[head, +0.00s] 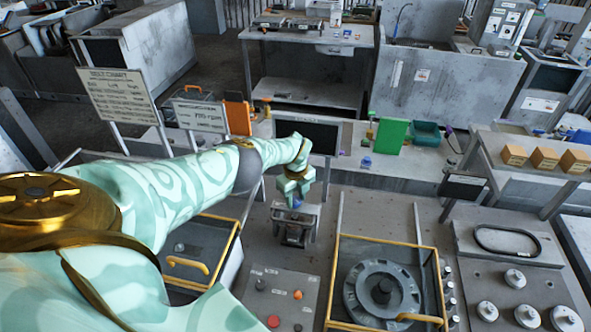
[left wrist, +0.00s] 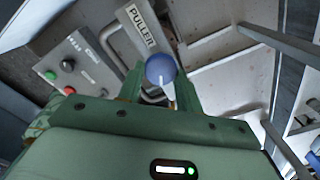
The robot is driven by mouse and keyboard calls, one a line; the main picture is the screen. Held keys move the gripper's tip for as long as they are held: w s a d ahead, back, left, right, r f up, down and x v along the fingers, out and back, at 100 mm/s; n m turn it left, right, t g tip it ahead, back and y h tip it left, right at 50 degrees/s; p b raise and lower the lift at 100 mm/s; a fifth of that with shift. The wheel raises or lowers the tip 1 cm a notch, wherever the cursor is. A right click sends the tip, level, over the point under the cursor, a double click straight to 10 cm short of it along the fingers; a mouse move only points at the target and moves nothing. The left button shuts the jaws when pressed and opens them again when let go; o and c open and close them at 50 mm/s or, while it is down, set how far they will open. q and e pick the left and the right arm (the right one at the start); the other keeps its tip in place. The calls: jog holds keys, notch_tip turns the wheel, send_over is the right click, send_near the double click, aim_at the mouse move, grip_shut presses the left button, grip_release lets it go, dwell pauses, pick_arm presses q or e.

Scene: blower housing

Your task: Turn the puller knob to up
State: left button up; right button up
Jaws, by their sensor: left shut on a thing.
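The puller knob (left wrist: 161,68) is a round blue knob with a pale mark, next to a plate lettered PULLER (left wrist: 141,25) in the left wrist view. My left gripper (left wrist: 160,88) is shut on the knob, with a green finger on each side of it. In the head view my left gripper (head: 295,182) reaches down onto a small grey unit (head: 294,226), and a bit of blue shows below its fingers. The fingers hide part of the knob, and I cannot tell which setting it points to. My right gripper is not in view.
A control box with green and red buttons (left wrist: 68,66) and a metal handle lie beside the knob. A yellow-framed bay with a round grey housing (head: 383,290) is at the front. A button panel (head: 280,297) stands left of it. A dark screen (head: 307,135) stands behind the gripper.

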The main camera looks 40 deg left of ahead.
pick_arm(q)
jog(key=shift+w+n, duration=0.1)
jog(key=shift+n, duration=1.8)
jog(key=n, duration=0.3)
jog(key=n+b, duration=0.1)
jog(key=n, duration=0.6)
jog(key=shift+w+a+n, duration=0.1)
jog(key=shift+a+n, duration=0.05)
jog(key=shift+n, duration=0.15)
jog(key=n, duration=0.4)
jog(key=shift+a, duration=0.1)
jog(key=n, duration=0.4)
jog(key=shift+n, duration=0.3)
jog(key=o, duration=1)
